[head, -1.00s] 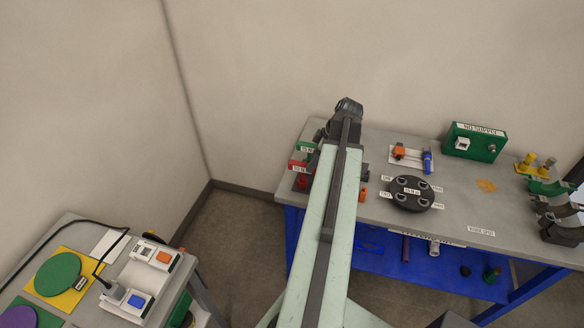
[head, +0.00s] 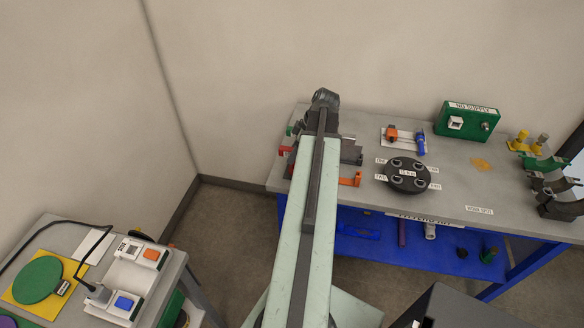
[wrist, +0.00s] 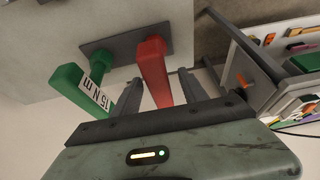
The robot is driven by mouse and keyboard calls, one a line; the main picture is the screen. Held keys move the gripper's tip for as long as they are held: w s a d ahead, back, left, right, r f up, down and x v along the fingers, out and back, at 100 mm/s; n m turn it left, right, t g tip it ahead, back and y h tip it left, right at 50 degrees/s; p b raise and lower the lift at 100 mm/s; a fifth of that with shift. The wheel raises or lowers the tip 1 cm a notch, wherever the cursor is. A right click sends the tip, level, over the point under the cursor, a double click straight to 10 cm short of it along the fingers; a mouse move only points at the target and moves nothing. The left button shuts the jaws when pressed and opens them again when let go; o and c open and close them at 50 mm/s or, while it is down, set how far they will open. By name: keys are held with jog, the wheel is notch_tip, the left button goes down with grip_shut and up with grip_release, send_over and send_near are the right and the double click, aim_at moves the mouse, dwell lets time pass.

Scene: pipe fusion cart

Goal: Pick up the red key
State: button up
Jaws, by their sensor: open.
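The red key (wrist: 153,62) is an upright red bar rising from a dark plate (wrist: 125,45) in the wrist view. My gripper (wrist: 159,80) is open, with one grey finger on each side of the red key. I cannot tell whether either finger touches it. A green key (wrist: 67,84) with a white "15 N m" label stands to the left, outside the fingers. In the head view, a small red part (head: 285,150) shows at the left end of the workbench, beside my arm. My arm hides most of that area and my gripper's fingers there.
The grey workbench (head: 455,190) carries a black round disc (head: 407,175), an orange part (head: 350,181), a green supply box (head: 467,121) and pipe clamps at right. A second table (head: 170,270) with switches stands at lower left. Bare floor (head: 225,225) lies between.

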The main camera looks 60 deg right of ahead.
jog(key=b+x, duration=0.1)
jog(key=x, duration=0.1)
jog(key=shift+f, duration=0.4)
jog(key=shift+r, duration=0.2)
grip_shut()
dwell(0.8)
